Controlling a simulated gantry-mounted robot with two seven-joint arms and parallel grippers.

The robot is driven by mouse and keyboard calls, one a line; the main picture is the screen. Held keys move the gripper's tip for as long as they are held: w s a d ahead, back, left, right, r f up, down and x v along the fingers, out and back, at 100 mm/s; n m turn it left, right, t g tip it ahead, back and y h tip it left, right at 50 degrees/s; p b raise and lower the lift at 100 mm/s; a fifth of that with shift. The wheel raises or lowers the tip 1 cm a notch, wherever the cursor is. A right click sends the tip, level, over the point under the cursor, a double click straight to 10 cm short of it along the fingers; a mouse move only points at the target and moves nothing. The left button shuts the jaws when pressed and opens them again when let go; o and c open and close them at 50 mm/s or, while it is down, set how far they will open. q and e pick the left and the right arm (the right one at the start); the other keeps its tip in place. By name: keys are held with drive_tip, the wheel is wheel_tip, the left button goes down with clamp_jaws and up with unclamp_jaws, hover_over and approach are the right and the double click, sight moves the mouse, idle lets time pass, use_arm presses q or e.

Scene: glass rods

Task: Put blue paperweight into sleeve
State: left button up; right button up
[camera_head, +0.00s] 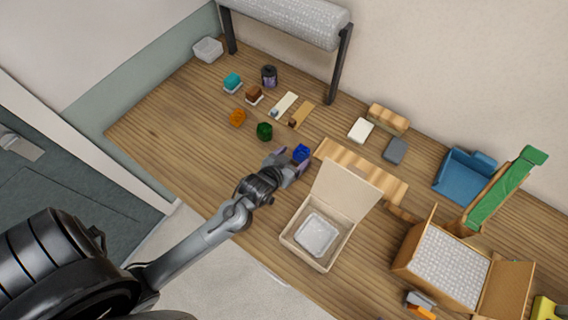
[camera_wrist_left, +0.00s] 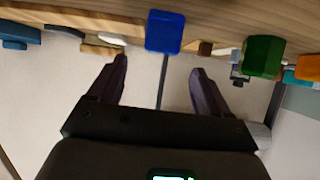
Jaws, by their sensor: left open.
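The blue paperweight (camera_head: 301,153) sits on the wooden table near the middle. In the left wrist view it is a blue block (camera_wrist_left: 164,32) just beyond the fingertips, near the middle of the gap. My left gripper (camera_head: 291,163) is open at the paperweight. In the left wrist view its two fingers (camera_wrist_left: 158,66) are spread with nothing between them. I cannot tell from the head view whether a finger touches the block. I cannot tell for sure which thing is the sleeve. My right gripper is not in view.
Green (camera_head: 265,131) and orange (camera_head: 238,117) blocks stand left of the paperweight. An open carton (camera_head: 296,245) holds a clear tray. A larger box (camera_head: 403,265) with bubble wrap stands at right. A slatted wooden piece (camera_head: 345,160) lies close by.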

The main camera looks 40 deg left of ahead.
use_arm(q)
drive_tip(key=s+d+g, duration=0.1)
drive_tip(key=s, duration=0.3)
drive_tip(key=s+d+m+g+h, duration=0.1)
drive_tip(key=s+g, duration=0.1)
drive_tip(key=s, duration=0.2)
drive_tip(key=s+d+r+g, duration=0.1)
drive_tip(key=s, duration=0.3)
drive_tip(key=shift+s+m+g, duration=0.1)
drive_tip(key=shift+m+g, duration=0.2)
drive_tip(key=s+g, duration=0.1)
drive_tip(key=s, duration=0.1)
drive_tip(key=s+g, duration=0.1)
drive_tip(key=s, duration=0.2)
drive_tip(key=s+m+g, duration=0.1)
drive_tip(key=s, duration=0.1)
drive_tip(key=shift+s+d+r+g, duration=0.15)
drive_tip(key=shift+s+r+g, duration=0.15)
drive_tip(key=shift+g, duration=0.1)
drive_tip(key=shift+s, duration=0.3)
